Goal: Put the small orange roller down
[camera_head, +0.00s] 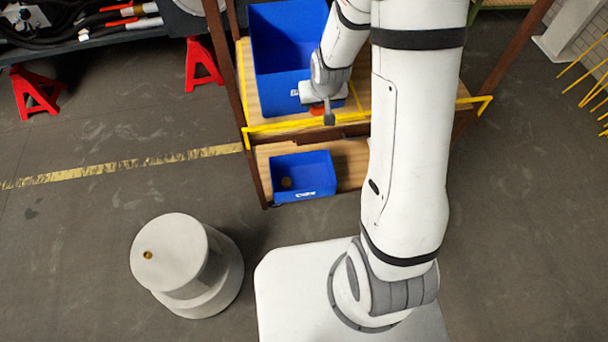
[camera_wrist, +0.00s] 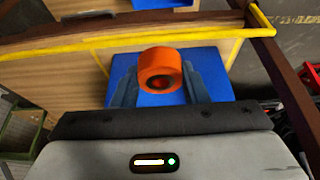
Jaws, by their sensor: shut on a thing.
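The small orange roller (camera_wrist: 160,62) is held between the two fingers of my gripper (camera_wrist: 160,84) in the wrist view, one finger on each side. A blue surface, which looks like the large blue bin (camera_head: 285,45), shows behind and below it. In the head view my gripper (camera_head: 320,104) is at the bin's front right part, and only a sliver of the orange roller (camera_head: 318,110) shows under it. I cannot tell how high the roller is or whether it touches anything.
A yellow rail (camera_head: 270,127) runs along the front of the upper shelf. A smaller blue bin (camera_head: 303,180) stands on the lower shelf. Brown posts (camera_head: 225,70) flank the rack. Red stands (camera_head: 202,64) are at the left. A grey round stool-like object (camera_head: 180,255) stands on the floor.

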